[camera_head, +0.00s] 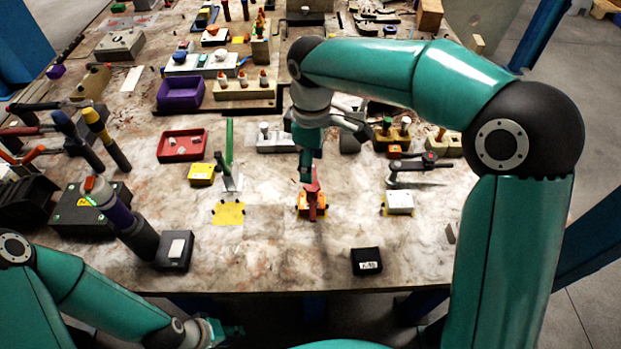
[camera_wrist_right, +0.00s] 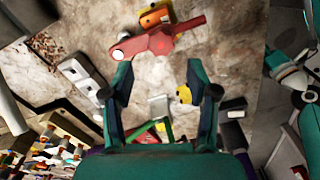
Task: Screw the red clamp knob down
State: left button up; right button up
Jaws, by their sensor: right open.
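The red clamp knob (camera_head: 313,190) stands over an orange block (camera_head: 303,212) near the middle of the bench. In the right wrist view the red knob (camera_wrist_right: 158,42) is a long, winged red piece with a pale round spot at one end, and the orange block (camera_wrist_right: 152,17) lies behind it. My right gripper (camera_head: 305,178) points down just above the knob, and its own arm hides part of that area. In the wrist view the right gripper (camera_wrist_right: 162,75) has its fingers apart with nothing between them. My left gripper (camera_head: 228,331) is low at the front edge, away from the knob; its jaws are unclear.
A white block (camera_head: 399,201) sits to the right, and a black box (camera_head: 366,261) lies nearer the front edge. A red tray (camera_head: 182,146) is at the left. Bare bench surrounds the knob in front.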

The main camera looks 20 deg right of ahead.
aim_at(312, 185)
notch_tip(312, 185, down, 6)
jog(key=shift+f, duration=0.15)
dwell(0.3)
jog(key=c, duration=1)
jog(key=shift+m+b, duration=0.3)
jog(key=shift+m, duration=0.6)
jog(key=m, duration=0.2)
jog(key=shift+m+b, duration=0.3)
jog(key=shift+b, duration=0.05)
jog(key=o, duration=1)
